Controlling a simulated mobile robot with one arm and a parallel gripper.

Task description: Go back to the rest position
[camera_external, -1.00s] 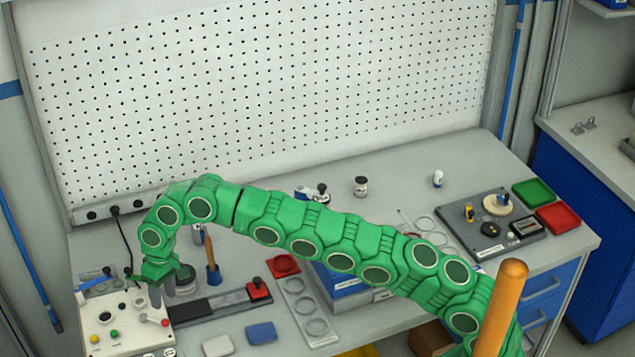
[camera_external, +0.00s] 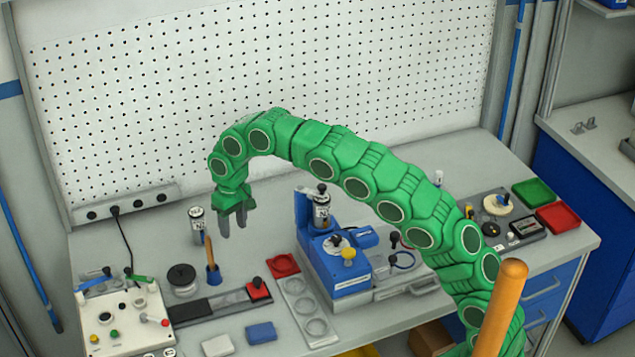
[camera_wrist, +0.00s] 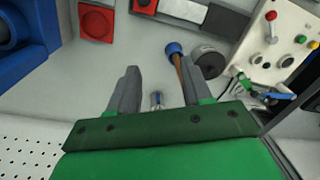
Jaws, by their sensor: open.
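My gripper (camera_external: 232,222) hangs from the green arm above the back left of the bench (camera_external: 225,340). Its two grey fingers are apart and nothing shows between them in the external view. In the wrist view my gripper (camera_wrist: 152,95) also shows spread fingers, with the bench surface below and a small cylinder, partly hidden, beyond them. A small labelled canister (camera_external: 197,226) stands on the bench just left of my gripper in the external view.
A blue machine (camera_external: 345,270) is mid-bench. Red tray (camera_external: 558,217) and green tray (camera_external: 533,192) lie right. The pegboard (camera_external: 300,70) rises behind.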

